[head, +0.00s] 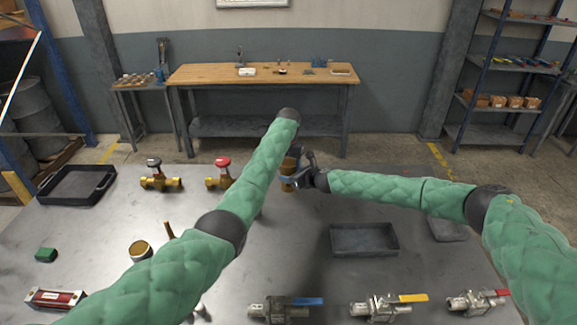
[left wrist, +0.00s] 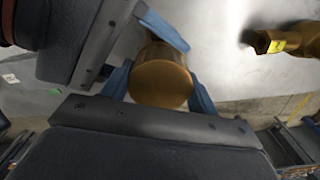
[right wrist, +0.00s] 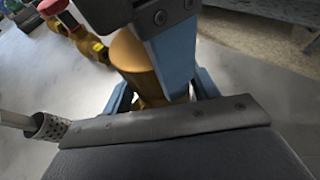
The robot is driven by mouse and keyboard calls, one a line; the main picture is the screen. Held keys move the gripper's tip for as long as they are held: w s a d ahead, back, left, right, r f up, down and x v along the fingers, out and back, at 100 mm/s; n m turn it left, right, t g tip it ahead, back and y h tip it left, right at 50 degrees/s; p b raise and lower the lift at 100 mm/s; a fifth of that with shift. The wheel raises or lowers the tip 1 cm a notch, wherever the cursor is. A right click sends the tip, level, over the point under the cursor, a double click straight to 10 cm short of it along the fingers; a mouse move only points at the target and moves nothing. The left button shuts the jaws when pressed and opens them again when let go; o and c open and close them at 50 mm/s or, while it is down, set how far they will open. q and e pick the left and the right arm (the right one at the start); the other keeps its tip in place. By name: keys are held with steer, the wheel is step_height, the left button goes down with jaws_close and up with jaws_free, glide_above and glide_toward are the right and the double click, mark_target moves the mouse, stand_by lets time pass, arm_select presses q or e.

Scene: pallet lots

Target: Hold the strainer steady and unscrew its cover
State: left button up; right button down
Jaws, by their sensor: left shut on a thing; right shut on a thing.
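The brass strainer (head: 288,167) is held above the steel table near its far edge, partly hidden by my left arm. My right gripper (head: 289,180) reaches it from the right and is shut on its brass body, which shows in the right wrist view (right wrist: 132,58). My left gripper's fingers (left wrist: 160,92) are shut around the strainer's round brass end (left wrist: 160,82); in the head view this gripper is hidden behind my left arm. The two grippers are very close together. I cannot tell where the cover meets the body.
Trays lie far left (head: 77,185) and right (head: 364,239). A brass cup (head: 140,250) and several ball valves (head: 388,306) are nearer. A perforated metal cylinder (right wrist: 49,127) shows in the right wrist view.

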stand_by(0.3)
arm_select(q)
steer(key=o, duration=1.1)
